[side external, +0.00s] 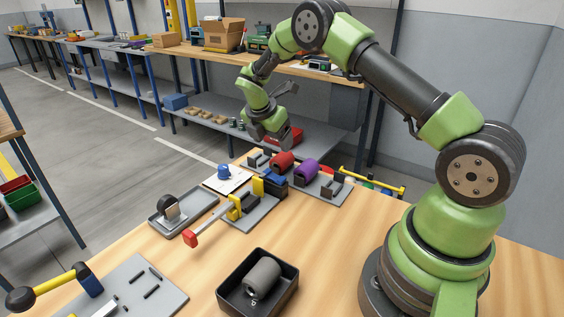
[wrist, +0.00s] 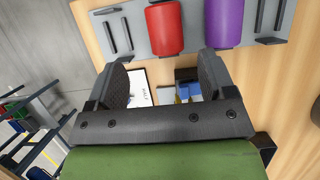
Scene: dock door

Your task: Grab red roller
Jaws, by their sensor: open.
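The red roller (side external: 282,162) lies on a grey rack plate (side external: 330,197) at the far part of the wooden table, beside a purple roller (side external: 306,169). In the wrist view the red roller (wrist: 165,28) is at the top, just beyond the fingertips, with the purple roller (wrist: 223,22) to its right. My gripper (side external: 268,138) hangs above the rack, slightly up and left of the red roller in the side view. In the wrist view my gripper (wrist: 163,68) has its two fingers wide apart with nothing between them.
A toggle clamp (side external: 240,205) with a red-tipped handle stands nearer the camera. A grey tray (side external: 183,212) holds a wheel-like part. A black bin (side external: 258,300) holds a grey roller (side external: 263,275). A blue object (side external: 224,171) sits on white paper. The table's middle right is clear.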

